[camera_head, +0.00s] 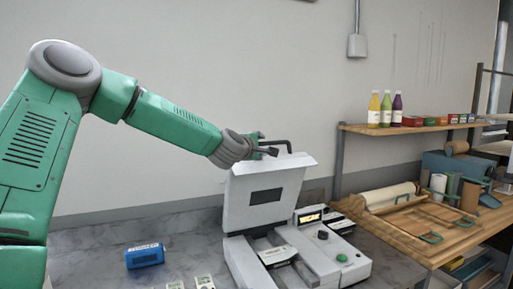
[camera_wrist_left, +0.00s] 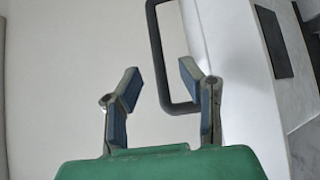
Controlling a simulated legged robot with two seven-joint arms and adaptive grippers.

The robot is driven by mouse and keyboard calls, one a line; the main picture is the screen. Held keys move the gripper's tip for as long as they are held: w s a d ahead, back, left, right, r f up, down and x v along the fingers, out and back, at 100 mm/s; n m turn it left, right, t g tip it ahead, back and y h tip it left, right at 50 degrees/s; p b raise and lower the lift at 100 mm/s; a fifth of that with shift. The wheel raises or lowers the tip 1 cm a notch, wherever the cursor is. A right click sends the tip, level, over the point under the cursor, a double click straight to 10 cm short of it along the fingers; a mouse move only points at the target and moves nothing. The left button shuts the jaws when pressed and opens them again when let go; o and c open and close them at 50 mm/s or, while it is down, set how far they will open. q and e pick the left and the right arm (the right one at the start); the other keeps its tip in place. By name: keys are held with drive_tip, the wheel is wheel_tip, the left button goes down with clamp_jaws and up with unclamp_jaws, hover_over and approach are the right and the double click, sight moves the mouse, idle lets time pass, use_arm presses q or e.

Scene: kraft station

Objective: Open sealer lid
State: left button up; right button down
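The white sealer (camera_head: 300,252) stands on the marble counter with its lid (camera_head: 265,195) raised nearly upright. A dark bent handle (camera_head: 275,143) rises from the lid's top edge. It also shows in the left wrist view (camera_wrist_left: 158,60). My left gripper (camera_head: 268,150) is at the handle, just above the lid's upper left. In the left wrist view my left gripper (camera_wrist_left: 158,82) has its two fingers spread, with part of the handle in the gap and its end near the right finger. Whether that finger touches the handle is unclear. My right gripper is out of view.
A blue packet (camera_head: 145,256) lies on the counter (camera_head: 95,262) left of the sealer, near small white-green items (camera_head: 204,281). A wooden shelf (camera_head: 420,128) with several bottles and boxes stands at right, above a wooden workbench (camera_head: 425,240). The wall behind the arm is bare.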

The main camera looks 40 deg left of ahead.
use_arm(q)
drive_tip(key=shift+d+v, duration=0.2)
drive_tip(key=shift+v, duration=1.95)
drive_tip(key=shift+a, duration=0.15)
drive_tip(key=s+d+f+m+g+h, duration=0.15)
drive_tip(key=s+d+f+m, duration=0.35)
drive_tip(key=f, duration=0.6)
drive_tip(key=s+d+f+m+g+h, duration=0.1)
drive_tip(key=d+f+m+g, duration=0.25)
drive_tip(key=d+f, duration=0.55)
drive_tip(key=s+d+f+m+g+h, duration=0.1)
drive_tip(key=s+d+f+m+h, duration=0.3)
drive_tip(key=f, duration=0.8)
drive_tip(key=s+d+f+m+g, duration=0.35)
drive_tip(key=s+f, duration=0.25)
drive_tip(key=s, duration=0.5)
drive_tip(key=s+d+f+m+g, duration=0.35)
drive_tip(key=s+f, duration=0.35)
drive_tip(key=s, duration=0.3)
drive_tip(key=s+d+f+m+g, duration=0.2)
drive_tip(key=s+d+f+m, duration=0.3)
drive_tip(key=s, duration=0.6)
drive_tip(key=w+a+f+b, duration=0.1)
drive_tip(key=w+f+b, duration=0.2)
drive_tip(key=f+b, duration=1.4)
drive_tip(key=shift+t, duration=0.3)
